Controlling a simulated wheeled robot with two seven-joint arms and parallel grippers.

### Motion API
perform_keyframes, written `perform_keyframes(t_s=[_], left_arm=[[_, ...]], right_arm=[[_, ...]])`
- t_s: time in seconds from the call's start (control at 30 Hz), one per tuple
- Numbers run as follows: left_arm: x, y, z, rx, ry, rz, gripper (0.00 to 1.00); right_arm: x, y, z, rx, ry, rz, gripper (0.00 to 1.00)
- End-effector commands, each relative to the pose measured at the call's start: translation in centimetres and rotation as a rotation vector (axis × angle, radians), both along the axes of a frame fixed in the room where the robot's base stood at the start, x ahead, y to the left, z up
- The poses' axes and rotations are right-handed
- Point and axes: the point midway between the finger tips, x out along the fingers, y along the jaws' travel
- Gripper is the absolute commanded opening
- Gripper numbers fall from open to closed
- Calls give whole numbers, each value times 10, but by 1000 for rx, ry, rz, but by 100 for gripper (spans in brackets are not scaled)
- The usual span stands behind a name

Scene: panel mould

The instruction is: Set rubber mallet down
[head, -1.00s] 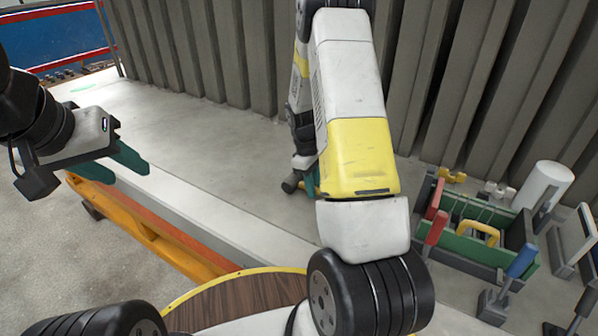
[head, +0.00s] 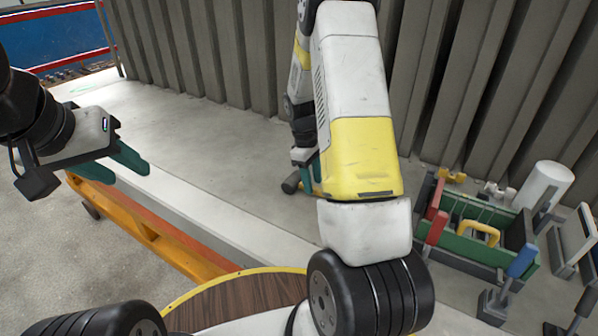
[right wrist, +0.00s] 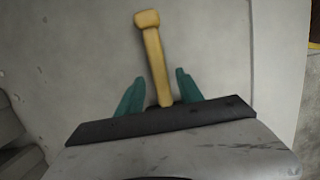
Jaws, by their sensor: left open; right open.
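The rubber mallet lies on the grey concrete surface; its dark head (head: 291,184) shows in the head view just left of my right gripper (head: 312,177). In the right wrist view its yellow-tan handle (right wrist: 155,62) runs between the two teal fingers of my right gripper (right wrist: 158,90), with visible gaps on both sides. The right gripper is open. The mallet's head is hidden in the wrist view, and my arm hides most of the handle in the head view. My left gripper (head: 128,168) is open and empty at the left, away from the mallet.
A green tool carrier (head: 485,255) with a yellow handle stands at the right, beside a white cylinder (head: 543,188) and several small tools. A corrugated wall (head: 240,50) closes the back. An orange beam (head: 145,238) runs along the front edge. Bare concrete lies left of the mallet.

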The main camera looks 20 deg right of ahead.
Motion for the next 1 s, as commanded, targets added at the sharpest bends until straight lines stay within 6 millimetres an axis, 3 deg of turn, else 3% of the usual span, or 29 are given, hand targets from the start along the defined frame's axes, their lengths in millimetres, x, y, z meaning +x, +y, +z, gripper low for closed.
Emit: perform_keyframes(t_s=[0.3,0.63,0.77,1.0], left_arm=[[0,0,0,0,0,0,44],[0,0,0,0,0,0,44],[0,0,0,0,0,0,44],[0,0,0,0,0,0,44]], right_arm=[[10,9,67,1,-4,0,43],[10,15,104,8,-22,-17,43],[-3,25,135,37,-87,-73,43],[-48,51,205,123,-251,-230,43]])
